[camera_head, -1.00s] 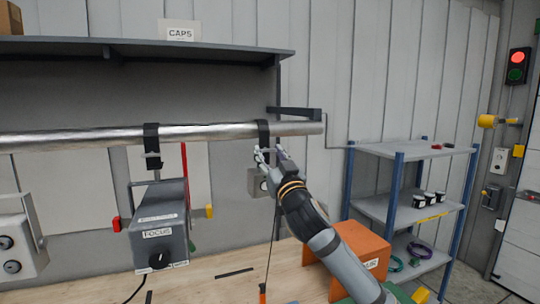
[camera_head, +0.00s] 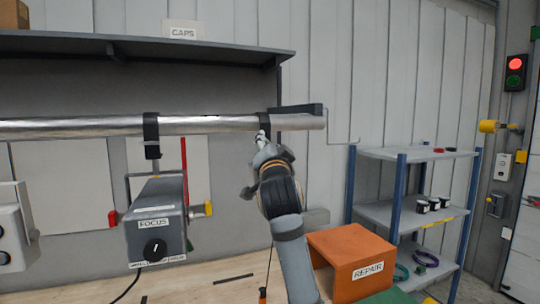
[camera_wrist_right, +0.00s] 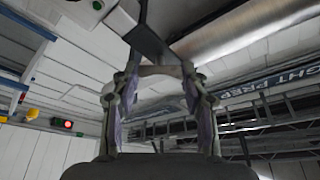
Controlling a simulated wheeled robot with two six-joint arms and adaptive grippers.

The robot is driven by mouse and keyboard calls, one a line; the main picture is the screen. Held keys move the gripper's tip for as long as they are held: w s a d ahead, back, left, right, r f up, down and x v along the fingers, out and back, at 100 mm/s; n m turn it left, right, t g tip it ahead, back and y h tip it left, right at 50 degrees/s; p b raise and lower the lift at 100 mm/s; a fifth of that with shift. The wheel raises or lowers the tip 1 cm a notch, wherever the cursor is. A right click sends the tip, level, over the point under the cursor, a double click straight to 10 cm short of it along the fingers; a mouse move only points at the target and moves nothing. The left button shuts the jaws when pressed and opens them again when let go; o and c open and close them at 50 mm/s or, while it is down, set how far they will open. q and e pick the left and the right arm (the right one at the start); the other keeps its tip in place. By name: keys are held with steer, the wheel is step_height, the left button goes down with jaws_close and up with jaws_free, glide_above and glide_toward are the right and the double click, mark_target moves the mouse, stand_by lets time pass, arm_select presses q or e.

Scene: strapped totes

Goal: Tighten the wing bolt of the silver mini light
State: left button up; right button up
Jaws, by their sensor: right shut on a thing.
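My right gripper (camera_head: 262,138) is raised to the underside of the black clamp (camera_head: 264,122) near the right end of the silver pipe. In the right wrist view its two fingers (camera_wrist_right: 160,78) flank a pale crosspiece (camera_wrist_right: 160,70) just below the dark clamp (camera_wrist_right: 148,40). The gripper is shut on this piece, which looks like the wing bolt. The silver mini light's body is hidden behind my gripper and arm in the head view. My left gripper is not in view.
The pipe (camera_head: 210,125) runs across under a dark shelf (camera_head: 140,43). A grey FOCUS light (camera_head: 155,215) hangs from another clamp to the left. An orange REPAIR box (camera_head: 345,252) stands on the bench, with blue-posted shelving (camera_head: 400,190) to the right.

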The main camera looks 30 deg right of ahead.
steer(key=m+g, duration=0.2)
steer(key=m, duration=0.3)
steer(key=m+g+y+b, duration=0.1)
steer(key=m+g, duration=0.1)
steer(key=m, duration=0.4)
steer(key=r+m+g+y+b, duration=0.1)
steer(key=m, duration=0.4)
steer(key=shift+m+g, duration=0.3)
steer(key=shift+g, duration=0.1)
steer(key=m+y+b, duration=0.1)
steer(key=m+y, duration=0.1)
steer(key=m, duration=0.1)
steer(key=shift+f+b, duration=0.1)
steer(key=shift+b, duration=0.3)
steer(key=shift+d+m+y+b, duration=0.15)
steer(key=shift+m+y+b, duration=1.05)
steer(key=shift+m, duration=0.6)
steer(key=o, duration=1.2)
steer(key=shift+c, duration=0.2)
